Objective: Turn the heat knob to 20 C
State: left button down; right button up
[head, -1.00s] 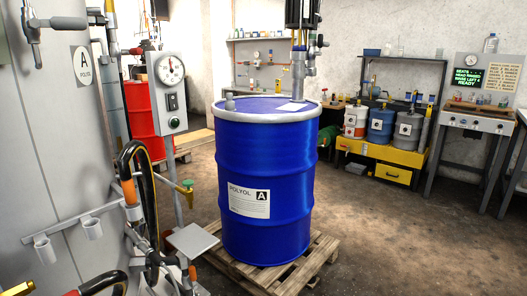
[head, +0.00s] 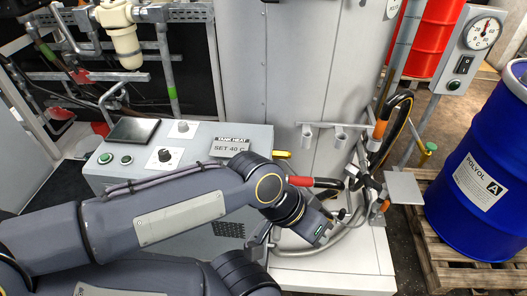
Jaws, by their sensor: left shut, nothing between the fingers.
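A sign reading TANK HEAT, SET 40 C (head: 231,147) stands at the right of the grey control box. I cannot tell whether either is the heat knob; my arm hides the area just below the sign. My left gripper (head: 336,216) is shut and empty, to the right of the box near the hoses. Its fingers are small and hard to make out. My right gripper is not in view.
A grey tank (head: 300,80) rises behind, with a red-handled hose (head: 315,182) near my wrist. A blue drum (head: 485,175) stands on a wooden pallet (head: 440,250) at right, beside a gauge post.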

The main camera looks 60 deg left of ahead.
aim_at(164, 156)
jog(key=u, duration=2.65)
